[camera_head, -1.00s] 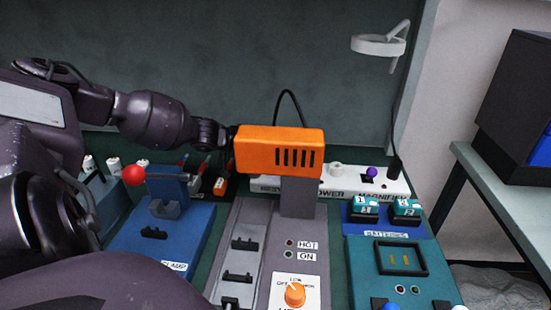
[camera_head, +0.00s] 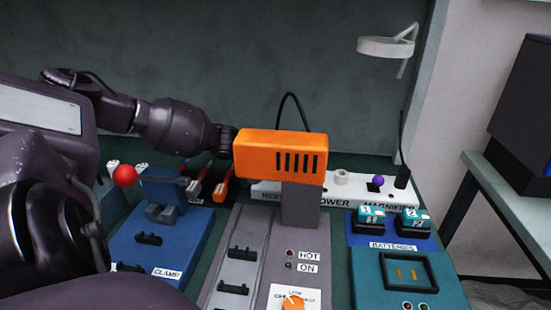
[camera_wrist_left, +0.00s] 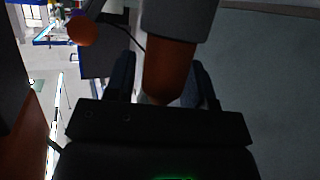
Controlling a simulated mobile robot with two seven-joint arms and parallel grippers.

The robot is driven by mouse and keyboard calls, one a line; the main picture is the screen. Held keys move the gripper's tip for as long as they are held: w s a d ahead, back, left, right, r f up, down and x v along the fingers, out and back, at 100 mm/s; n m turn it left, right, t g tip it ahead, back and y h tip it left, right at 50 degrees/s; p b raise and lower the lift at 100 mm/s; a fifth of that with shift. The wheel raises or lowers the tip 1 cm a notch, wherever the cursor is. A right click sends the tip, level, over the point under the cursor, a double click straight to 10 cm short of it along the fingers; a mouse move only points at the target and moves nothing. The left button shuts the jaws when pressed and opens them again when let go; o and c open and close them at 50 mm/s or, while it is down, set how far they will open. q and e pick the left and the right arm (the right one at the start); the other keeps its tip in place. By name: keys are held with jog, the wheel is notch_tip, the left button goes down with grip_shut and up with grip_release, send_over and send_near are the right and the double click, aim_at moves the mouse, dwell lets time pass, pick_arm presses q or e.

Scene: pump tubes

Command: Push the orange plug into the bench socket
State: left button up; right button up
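My left arm comes in from the left, and its wrist passes behind a large orange box (camera_head: 270,152) on a grey post. That box hides my left gripper in the head view. In the left wrist view the fingers of my left gripper (camera_wrist_left: 165,85) stand on both sides of a dark orange piece (camera_wrist_left: 170,72) with a grey upper part. It may be the orange plug. Whether the fingers press on it is unclear. A white strip (camera_head: 350,192) labelled POWER and MAGNIFIER runs along the bench back. The box hides part of it, and I cannot identify the socket. My right gripper is not visible.
A black cable (camera_head: 286,97) arcs up behind the orange box. A blue clamp stand (camera_head: 165,187) with a red ball (camera_head: 124,175) stands left. Upright tools (camera_head: 222,183) are close below my wrist. Teal batteries (camera_head: 371,214) sit right. A magnifier ring (camera_head: 386,47) hangs above.

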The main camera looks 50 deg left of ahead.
pick_arm(q)
jog(key=c, duration=0.7)
